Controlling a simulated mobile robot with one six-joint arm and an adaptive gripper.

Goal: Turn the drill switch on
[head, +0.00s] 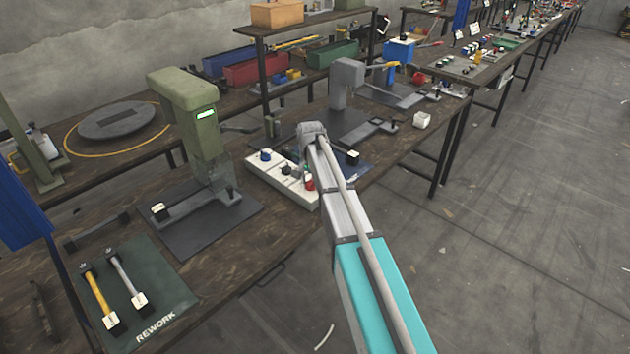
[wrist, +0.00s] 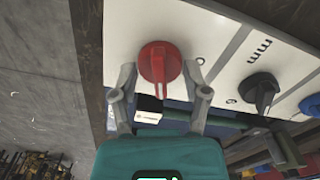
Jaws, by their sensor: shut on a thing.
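A white switch panel (head: 262,172) lies on the workbench and carries a blue knob (head: 265,154), a black knob (head: 287,168) and a red knob (head: 309,184). In the wrist view, the red knob (wrist: 159,62) sits between the two fingertips of my gripper (wrist: 158,70), which is shut on it. The black knob (wrist: 261,90) is to its right on the panel face (wrist: 220,40), beside small dark markings. Which knob is the drill switch cannot be read. In the head view my arm hides most of the gripper.
A green press (head: 195,120) stands left of the panel, and a grey press (head: 345,85) stands behind it. A rework mat (head: 160,280) with two handled tools lies front left. A block with a white face (wrist: 150,117) shows below the red knob. Floor right of the bench is open.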

